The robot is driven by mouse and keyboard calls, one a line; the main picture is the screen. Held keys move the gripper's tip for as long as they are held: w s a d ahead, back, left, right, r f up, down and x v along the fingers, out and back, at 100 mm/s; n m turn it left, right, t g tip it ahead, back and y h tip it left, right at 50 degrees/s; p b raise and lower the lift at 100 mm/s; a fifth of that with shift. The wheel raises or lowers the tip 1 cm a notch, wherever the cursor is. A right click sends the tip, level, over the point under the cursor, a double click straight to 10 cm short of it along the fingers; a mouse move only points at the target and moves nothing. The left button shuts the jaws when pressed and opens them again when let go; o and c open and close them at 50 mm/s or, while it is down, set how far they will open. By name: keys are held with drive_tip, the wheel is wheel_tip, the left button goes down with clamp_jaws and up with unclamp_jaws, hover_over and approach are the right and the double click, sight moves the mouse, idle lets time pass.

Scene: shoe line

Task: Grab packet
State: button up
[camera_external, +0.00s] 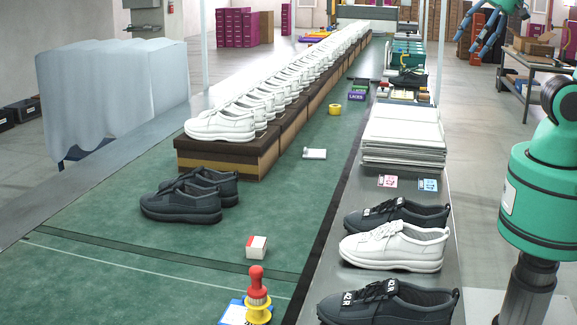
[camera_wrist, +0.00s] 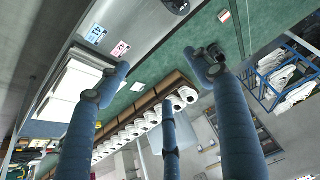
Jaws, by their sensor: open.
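A small flat white packet (camera_external: 315,154) lies on the green belt, right of the row of white shoes. It also shows in the wrist view (camera_wrist: 138,87), between my spread fingers but well beyond them. A small white and red box (camera_external: 257,247) lies nearer on the belt; it shows at the top of the wrist view (camera_wrist: 224,16). I cannot tell for certain which one is the packet. My gripper (camera_external: 472,44) is at the upper right, high and away from the belt. Its blue fingers (camera_wrist: 160,78) are spread open and hold nothing.
Dark shoes (camera_external: 182,208) stand on the belt beside brown boxes (camera_external: 222,155) bearing white shoes. A red and yellow stamp-like object (camera_external: 257,290) stands at the front. The right-hand side table holds shoes (camera_external: 395,246), two cards (camera_external: 387,182) and a white stack (camera_external: 403,138). Bare belt surrounds the packet.

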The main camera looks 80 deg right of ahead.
drive_tip(key=w+a+r+g+p, duration=0.1)
drive_tip(key=w+a+r, duration=0.1)
drive_tip(key=w, duration=0.7)
drive_tip(key=w+a+r+p, duration=0.1)
drive_tip(key=w+a+r, duration=0.15)
drive_tip(key=w, duration=0.55)
drive_tip(key=w+a+f+g, duration=0.1)
drive_tip(key=w+a+f, duration=0.25)
drive_tip(key=w, duration=0.55)
drive_tip(key=w+a+f+g, duration=0.1)
drive_tip(key=w+a+f, duration=0.3)
drive_tip(key=w, duration=0.5)
drive_tip(key=w+a+f+n+g+p, duration=0.1)
drive_tip(key=w+a+f+p, duration=0.1)
drive_tip(key=w+a+f, duration=1.15)
drive_tip(key=a+f, duration=0.1)
drive_tip(key=f, duration=0.5)
drive_tip(key=w+a+f+g+p, duration=0.1)
drive_tip(key=w+a+f, duration=0.2)
drive_tip(key=f, duration=0.4)
drive_tip(key=w+a+f, duration=0.2)
drive_tip(key=a+f, duration=0.1)
drive_tip(key=f, duration=0.5)
drive_tip(key=shift+w+a+f+g+p, duration=0.3)
drive_tip(key=shift+f, duration=0.05)
